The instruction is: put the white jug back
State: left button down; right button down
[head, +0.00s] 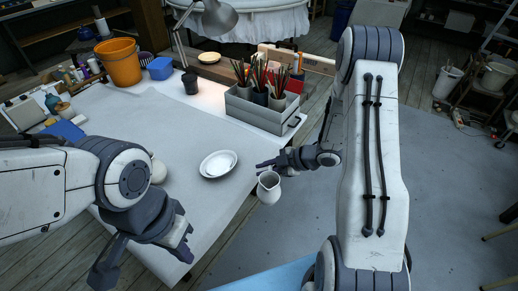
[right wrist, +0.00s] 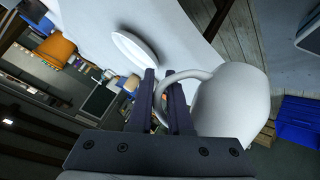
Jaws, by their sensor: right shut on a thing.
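The white jug (head: 269,188) hangs upright in the air at the right edge of the table in the head view. My right gripper (head: 268,167) is beside it, shut on its handle. In the right wrist view the handle (right wrist: 190,74) passes between the fingers (right wrist: 163,95), and the jug's body (right wrist: 232,105) is to their right. A white saucer (head: 218,164) lies on the table left of the jug; it also shows in the right wrist view (right wrist: 133,47).
A grey box (head: 262,117) of brush pots stands at the table's right edge, behind the jug. An orange bucket (head: 119,63), a blue container (head: 160,68) and a dark cup (head: 190,83) stand farther back. A round white thing (head: 157,171) is partly hidden by my left arm. The middle of the table is clear.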

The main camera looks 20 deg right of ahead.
jog(key=w+d+b, duration=0.1)
jog(key=w, duration=0.3)
jog(key=w+d+m+t+h+b, duration=0.1)
jog(key=w, duration=0.3)
jog(key=w+d+m, duration=0.1)
jog(key=w, duration=0.4)
jog(key=shift+d+f+t+h+b, duration=0.1)
jog(key=shift+d+t+h+b, duration=0.2)
jog(key=shift+b, duration=0.1)
jog(key=w+d+r+m+t+h+b, duration=0.15)
jog(key=w+r+m, duration=0.35)
jog(key=w, duration=0.8)
jog(key=s+d+r+n+b, duration=0.2)
jog(key=s+d+b, duration=0.6)
jog(key=b, duration=0.1)
jog(key=shift+h, duration=0.45)
jog(key=w+a+f+b, duration=0.1)
jog(key=w+a+f, duration=0.1)
jog(key=f, duration=0.1)
jog(key=w+a+f+b, duration=0.1)
jog(key=w+a+f, duration=0.2)
jog(key=f, duration=0.1)
jog(key=w+a+f+b, duration=0.2)
jog(key=w+f, duration=0.1)
jog(key=shift+a+f, duration=0.15)
jog(key=shift+a, duration=0.25)
